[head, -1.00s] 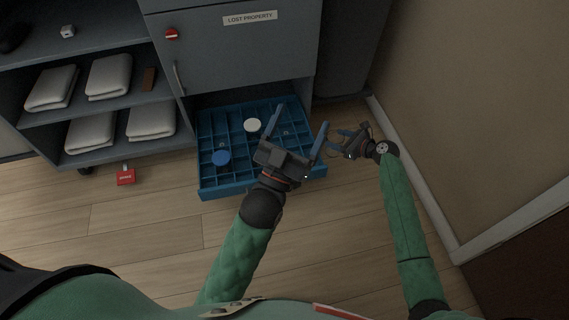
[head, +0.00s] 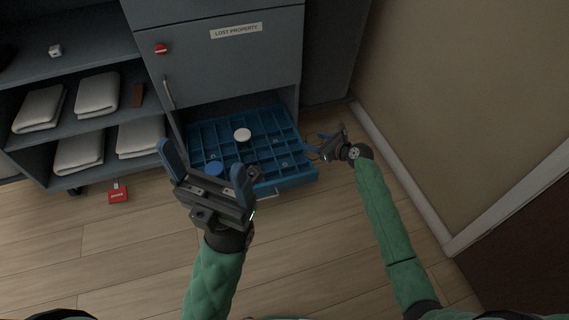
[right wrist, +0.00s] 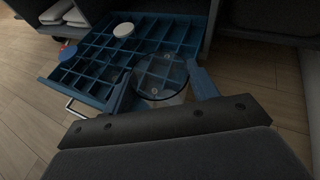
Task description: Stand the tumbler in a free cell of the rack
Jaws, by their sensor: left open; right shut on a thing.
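The tumbler (right wrist: 160,77) is clear glass with a round rim. In the right wrist view it is between the fingers of my right gripper (right wrist: 163,88), which is shut on it. In the head view my right gripper (head: 320,147) is at the right edge of the rack, and the glass is hard to make out there. The rack (head: 292,182) is a blue tray of many cells in an open drawer; it also shows in the right wrist view (right wrist: 72,88). My left gripper (head: 207,170) is open and empty, in front of the rack's left part, hiding its near-left corner.
A white round-topped thing (head: 242,135) and a blue one (head: 214,168) stand in the rack. Several other cells look empty; small pale spots show in some. Shelves with folded towels (head: 97,94) are at left. A red tag (head: 118,194) is by the floor. A wall is at right.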

